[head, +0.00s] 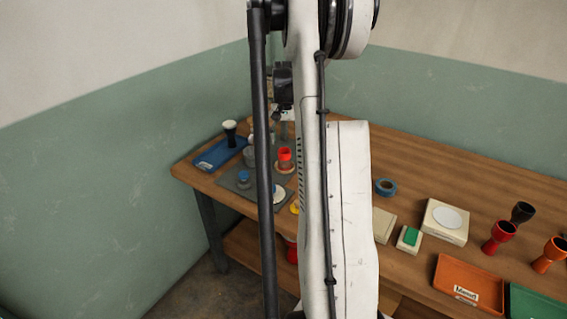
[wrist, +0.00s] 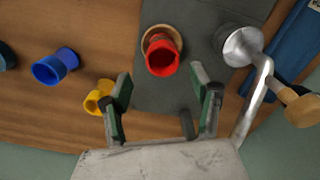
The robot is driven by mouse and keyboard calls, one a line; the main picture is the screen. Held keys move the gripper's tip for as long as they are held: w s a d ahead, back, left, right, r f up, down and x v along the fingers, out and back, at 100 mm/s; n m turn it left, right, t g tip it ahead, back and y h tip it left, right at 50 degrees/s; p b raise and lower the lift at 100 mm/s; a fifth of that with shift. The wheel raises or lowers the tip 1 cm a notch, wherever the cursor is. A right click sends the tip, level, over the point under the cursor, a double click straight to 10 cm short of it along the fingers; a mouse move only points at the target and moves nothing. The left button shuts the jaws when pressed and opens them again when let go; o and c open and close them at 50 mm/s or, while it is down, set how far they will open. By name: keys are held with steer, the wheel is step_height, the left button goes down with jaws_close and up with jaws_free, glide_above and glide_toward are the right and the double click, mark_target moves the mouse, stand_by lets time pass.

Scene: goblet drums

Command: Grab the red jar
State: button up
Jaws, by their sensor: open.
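The red jar (wrist: 163,58) stands on a tan round base at the edge of a dark grey mat (wrist: 190,20) in the wrist view. My gripper (wrist: 162,82) is open and empty, its two green-padded fingers spread apart. The jar appears just beyond the fingertips, roughly centred between them, not held. In the head view the red jar (head: 285,155) shows on the left part of the wooden table, just left of my arm. My gripper is mostly hidden there behind the arm.
In the wrist view, a yellow cup (wrist: 98,98) is close to the left finger, with a blue cup (wrist: 50,68) further left. A metal piece (wrist: 240,46) stands close on the right. In the head view, an orange tray (head: 468,280) and red goblet (head: 497,237) are at right.

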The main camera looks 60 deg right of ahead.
mark_target(285, 160)
steer(key=f, duration=0.9)
steer(key=shift+w+a+f, duration=0.1)
steer(key=shift+a+f, duration=0.05)
steer(key=shift+a, duration=0.05)
steer(key=c, duration=1.4)
steer(key=shift+o, duration=0.2)
